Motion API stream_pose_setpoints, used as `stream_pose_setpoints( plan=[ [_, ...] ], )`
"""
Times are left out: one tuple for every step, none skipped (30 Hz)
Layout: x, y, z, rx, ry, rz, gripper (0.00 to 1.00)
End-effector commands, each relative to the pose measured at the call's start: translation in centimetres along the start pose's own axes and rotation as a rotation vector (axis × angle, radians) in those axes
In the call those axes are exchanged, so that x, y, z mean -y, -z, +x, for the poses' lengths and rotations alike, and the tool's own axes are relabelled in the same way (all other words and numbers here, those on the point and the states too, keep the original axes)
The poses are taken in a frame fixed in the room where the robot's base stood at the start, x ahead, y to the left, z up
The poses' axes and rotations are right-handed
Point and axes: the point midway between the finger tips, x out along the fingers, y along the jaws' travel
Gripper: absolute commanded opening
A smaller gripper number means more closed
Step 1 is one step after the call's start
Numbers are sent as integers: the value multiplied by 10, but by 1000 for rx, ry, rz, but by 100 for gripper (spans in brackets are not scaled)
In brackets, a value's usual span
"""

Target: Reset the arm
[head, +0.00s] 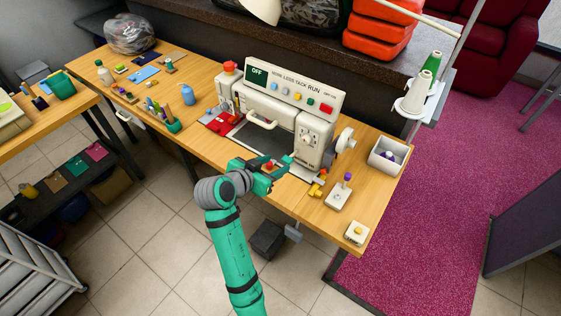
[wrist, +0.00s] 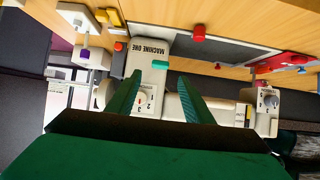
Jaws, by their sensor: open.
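My green arm reaches up from the bottom of the head view to the front edge of the wooden table. My gripper (head: 279,161) is just in front of the white sewing machine (head: 318,130), near its right side. In the wrist view my gripper (wrist: 160,95) has its two green fingers spread wide apart. Nothing shows between the fingers except the machine body (wrist: 152,65) with its "MACHINE ONE" label and a numbered dial beyond. The gripper looks empty. A small red knob (wrist: 199,32) shows beyond the fingers, apart from them.
The table (head: 300,204) holds a white bin (head: 388,157), a joystick box (head: 341,194) and a small yellow-button box (head: 357,232) at right. A thread stand (head: 418,95) rises behind. Open tiled floor (head: 170,240) lies in front.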

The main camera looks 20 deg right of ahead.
Motion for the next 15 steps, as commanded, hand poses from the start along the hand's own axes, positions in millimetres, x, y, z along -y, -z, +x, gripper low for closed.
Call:
stream_pose_setpoints(
  plan=[
    [1,0,-6,0,2,0,47],
    [0,0,-8,1,2,0,47],
    [0,0,-11,1,1,0,47],
    [0,0,-12,0,1,0,47],
    [0,0,-14,0,1,0,47],
    [0,0,-15,0,0,1,47],
    [0,0,-15,0,0,1,47],
    [0,0,-16,0,0,1,47],
    [0,0,-16,0,0,1,47],
    [0,0,-16,0,0,1,47],
    [0,0,-16,0,0,1,47],
    [0,0,-16,0,0,1,47],
    [0,0,-16,0,0,1,47],
    [0,0,-16,0,0,1,47],
    [0,0,-15,1,0,0,47]
  ],
)
